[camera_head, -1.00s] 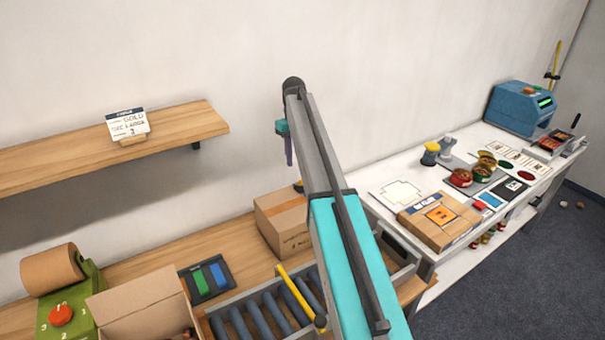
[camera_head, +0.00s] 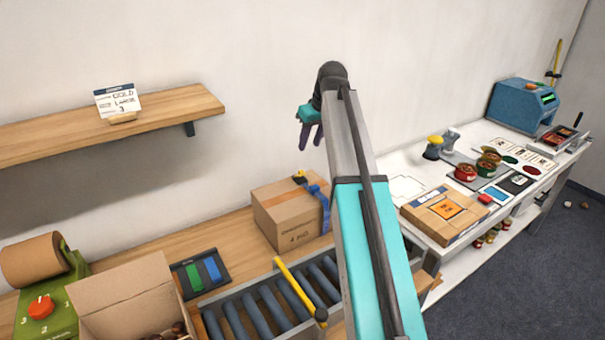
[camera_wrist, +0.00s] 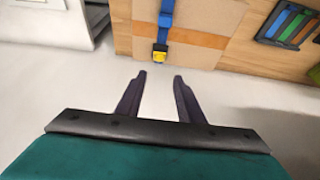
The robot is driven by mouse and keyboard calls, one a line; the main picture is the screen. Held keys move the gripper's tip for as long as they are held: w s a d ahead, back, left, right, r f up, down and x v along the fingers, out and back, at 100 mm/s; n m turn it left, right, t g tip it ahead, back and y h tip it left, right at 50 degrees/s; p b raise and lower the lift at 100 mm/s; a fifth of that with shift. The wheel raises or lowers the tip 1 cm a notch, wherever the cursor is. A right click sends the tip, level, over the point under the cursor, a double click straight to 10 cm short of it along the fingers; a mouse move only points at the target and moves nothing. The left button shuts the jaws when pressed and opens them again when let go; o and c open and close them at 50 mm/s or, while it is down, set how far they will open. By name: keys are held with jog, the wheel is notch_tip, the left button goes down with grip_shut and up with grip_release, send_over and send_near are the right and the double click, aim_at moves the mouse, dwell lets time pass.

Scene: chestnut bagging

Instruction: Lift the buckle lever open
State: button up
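A closed cardboard box (camera_head: 290,215) stands on the wooden bench, with a blue strap (camera_head: 322,203) over its right side. A yellow and dark buckle (camera_head: 299,177) sits on the strap at the box's top back edge. In the wrist view the blue strap (camera_wrist: 166,15) runs to the yellow buckle lever (camera_wrist: 160,55), ahead of my fingertips and roughly between them. My gripper (camera_head: 311,132) is above and behind the box near the wall, fingers pointing down. In the wrist view my gripper (camera_wrist: 161,78) is open and empty, apart from the buckle.
A roller conveyor (camera_head: 265,310) with a yellow bar (camera_head: 300,288) lies in front of the box. A tray with green and blue pieces (camera_head: 203,274) is to its left. A wooden shelf (camera_head: 160,120) juts from the wall at left. A white table stands at right.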

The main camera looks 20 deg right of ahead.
aim_at(302, 173)
jog(key=shift+d+f, duration=0.1)
jog(key=shift+f, duration=0.15)
dwell(0.3)
jog(key=shift+p+x, duration=1.9)
jog(key=shift+x, duration=4.85)
jog(key=c, duration=0.8)
